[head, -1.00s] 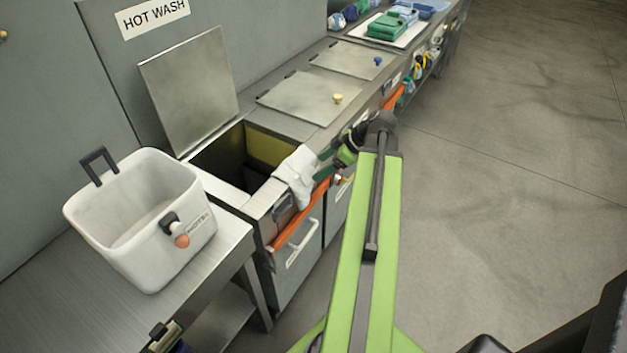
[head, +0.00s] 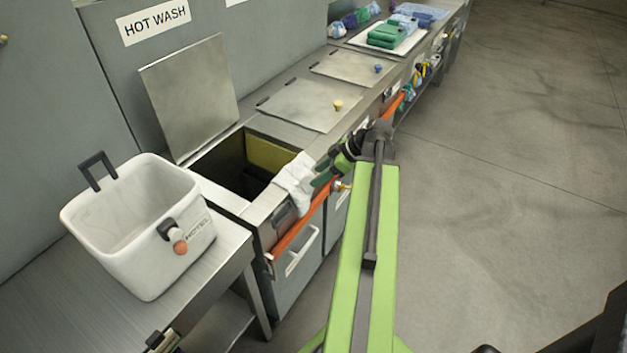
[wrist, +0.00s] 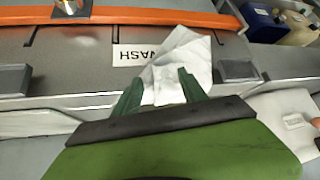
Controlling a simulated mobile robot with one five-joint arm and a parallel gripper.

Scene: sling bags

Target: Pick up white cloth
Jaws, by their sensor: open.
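The white cloth (head: 294,178) hangs crumpled over the front edge of the open bin (head: 262,152) under the HOT WASH sign. My gripper (head: 318,181) is at the right side of the cloth in the head view. In the wrist view, the green fingers of my gripper (wrist: 158,78) are apart, and the cloth (wrist: 192,52) lies just beyond and partly between them. The left finger is beside its left edge and the right finger overlaps its lower part. Whether the fingers touch the cloth I cannot tell.
A white tub (head: 140,230) stands on the steel counter at left. An orange rail (head: 300,232) runs along the bin fronts, close to my gripper. Closed lids (head: 300,105) and a tray of folded cloths (head: 385,40) lie farther back. The floor at right is clear.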

